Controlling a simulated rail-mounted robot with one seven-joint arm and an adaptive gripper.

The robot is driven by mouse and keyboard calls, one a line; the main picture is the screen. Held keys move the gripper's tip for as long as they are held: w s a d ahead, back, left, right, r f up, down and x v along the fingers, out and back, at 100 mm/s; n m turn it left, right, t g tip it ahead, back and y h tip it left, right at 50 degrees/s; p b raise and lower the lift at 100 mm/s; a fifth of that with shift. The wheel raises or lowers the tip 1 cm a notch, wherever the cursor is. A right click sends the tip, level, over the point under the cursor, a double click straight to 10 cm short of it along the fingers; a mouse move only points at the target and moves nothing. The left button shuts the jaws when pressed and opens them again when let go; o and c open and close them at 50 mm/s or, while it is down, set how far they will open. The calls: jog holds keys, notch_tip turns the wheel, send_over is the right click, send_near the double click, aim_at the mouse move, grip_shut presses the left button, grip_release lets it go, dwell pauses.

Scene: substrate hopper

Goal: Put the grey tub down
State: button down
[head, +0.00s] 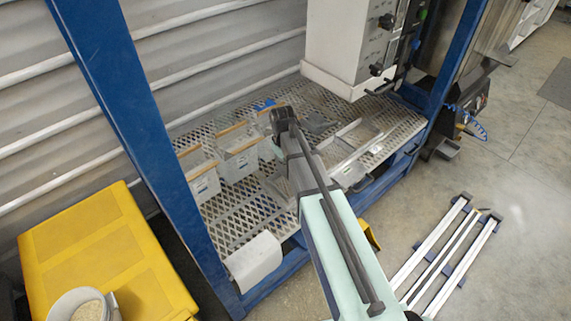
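A pale grey round tub (62,301) with beige granules in it shows at the bottom left, cut off by the picture's lower edge. It appears to be on or just in front of the yellow bin (90,245). Several pale box-shaped tubs with orange-brown top edges, such as the nearest one (204,185), stand in a row on the mesh deck (235,210). I cannot tell which of these is the task's grey tub. My arm reaches from the bottom middle over the deck. I cannot make out my gripper's fingers or anything held.
A blue frame post (150,125) stands between the yellow bin and the deck. A white control box (345,45) hangs above the deck's back right. A metal tray (352,140) lies on the deck's right. White rails (440,255) lie on the floor at right.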

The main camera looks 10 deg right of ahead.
jog(key=shift+f, duration=0.55)
jog(key=c, duration=1.3)
grip_release()
jog(key=r, duration=1.3)
jog(key=shift+s+a+r, duration=0.1)
jog(key=shift+s+a, duration=0.1)
jog(key=shift+a, duration=0.1)
